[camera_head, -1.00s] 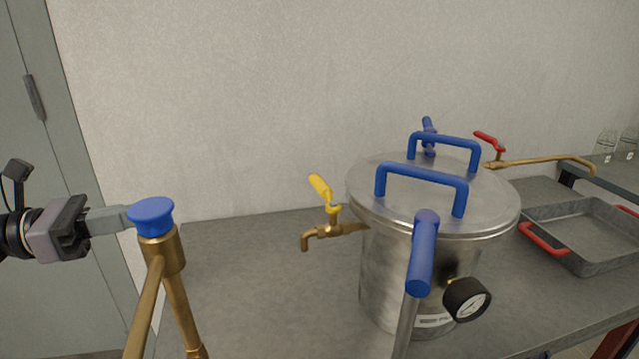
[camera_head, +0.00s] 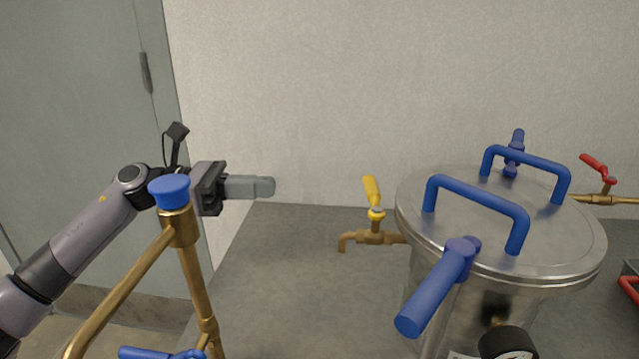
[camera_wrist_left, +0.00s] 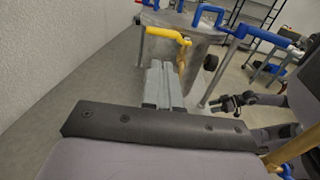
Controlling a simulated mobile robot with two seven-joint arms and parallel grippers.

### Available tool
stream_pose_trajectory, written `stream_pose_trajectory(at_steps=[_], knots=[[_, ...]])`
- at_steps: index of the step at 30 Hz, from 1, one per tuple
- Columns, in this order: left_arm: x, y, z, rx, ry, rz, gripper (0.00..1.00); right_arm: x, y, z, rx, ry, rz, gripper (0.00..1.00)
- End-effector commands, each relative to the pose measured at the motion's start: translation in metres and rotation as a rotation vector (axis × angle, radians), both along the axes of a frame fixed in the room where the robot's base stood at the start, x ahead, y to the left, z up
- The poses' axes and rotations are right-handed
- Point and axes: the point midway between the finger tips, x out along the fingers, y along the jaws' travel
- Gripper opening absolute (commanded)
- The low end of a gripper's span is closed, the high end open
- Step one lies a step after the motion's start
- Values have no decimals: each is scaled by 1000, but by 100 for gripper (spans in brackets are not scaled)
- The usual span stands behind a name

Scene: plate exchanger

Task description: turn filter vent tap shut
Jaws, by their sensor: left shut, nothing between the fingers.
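The tap with a yellow lever (camera_head: 372,191) has a brass spout (camera_head: 372,238) and sticks out from the left side of a steel vessel (camera_head: 420,280).
A brass pipe with a blue cap (camera_head: 169,190) stands in front of my left arm. Blue handles (camera_head: 480,205) top the vessel, and a blue lever (camera_head: 438,288) sticks out in front. A red-handled tap (camera_head: 598,168) is at the right. Bench left of the yellow tap is clear.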

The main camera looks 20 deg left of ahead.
Motion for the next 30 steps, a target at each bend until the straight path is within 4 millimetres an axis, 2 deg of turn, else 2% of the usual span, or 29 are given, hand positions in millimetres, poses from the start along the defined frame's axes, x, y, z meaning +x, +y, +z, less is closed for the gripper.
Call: stream_pose_trajectory(at_steps=[18,24,30], knots=[[43,-107,3,-3,-1,-2,0,1,0,27,-1,-5,2,47],[50,-122,1,-1,0,0,0,1,-1,29,-5,-8,2,47],[51,-125,0,0,0,0,0,1,-1,27,-6,-7,2,47]])
